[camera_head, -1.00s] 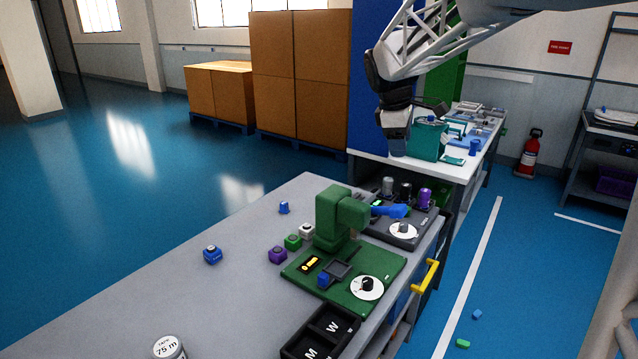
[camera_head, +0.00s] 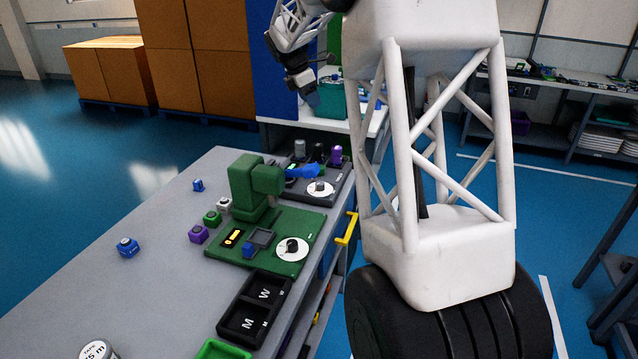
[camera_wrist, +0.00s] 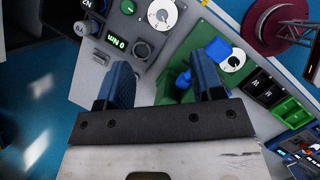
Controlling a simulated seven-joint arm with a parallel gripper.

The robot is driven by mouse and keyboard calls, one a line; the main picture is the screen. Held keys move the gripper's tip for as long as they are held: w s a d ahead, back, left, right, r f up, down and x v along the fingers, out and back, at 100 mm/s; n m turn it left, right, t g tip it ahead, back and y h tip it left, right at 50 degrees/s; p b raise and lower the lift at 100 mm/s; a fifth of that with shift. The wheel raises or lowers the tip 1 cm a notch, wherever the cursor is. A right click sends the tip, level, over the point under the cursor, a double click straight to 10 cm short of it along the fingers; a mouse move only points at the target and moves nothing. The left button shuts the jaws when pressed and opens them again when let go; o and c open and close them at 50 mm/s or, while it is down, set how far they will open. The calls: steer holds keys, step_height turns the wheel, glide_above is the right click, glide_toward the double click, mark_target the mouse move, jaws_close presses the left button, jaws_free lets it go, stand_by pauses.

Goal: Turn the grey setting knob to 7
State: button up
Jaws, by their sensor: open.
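The grey setting knob (camera_head: 319,187) appears to be the small knob on a white dial of the dark tester (camera_head: 333,189), on the bench behind the green press. In the wrist view the knob (camera_wrist: 161,15) sits on its white dial near the top edge; the number it points to is too small to read. My gripper (camera_head: 308,97) is above and beyond the tester in the head view. In the wrist view my gripper (camera_wrist: 165,78) is open and empty, its two blue fingers apart, with the knob ahead of the fingertips and not touched.
Upright cylinders (camera_head: 336,154) stand behind the dial. Small blocks and black bins (camera_head: 237,324) lie nearer.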

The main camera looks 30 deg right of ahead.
steer(key=shift+w+d+f, duration=0.6)
steer(key=shift+w, duration=0.4)
glide_toward(320, 183)
steer(key=f, duration=0.2)
steer(key=shift+w+d+r+n, duration=0.15)
steer(key=shift+d+r+n, duration=0.05)
steer(key=shift+d+n, duration=0.1)
steer(key=shift+f, duration=0.1)
steer(key=shift+x, duration=3.75)
steer(key=c, duration=0.9)
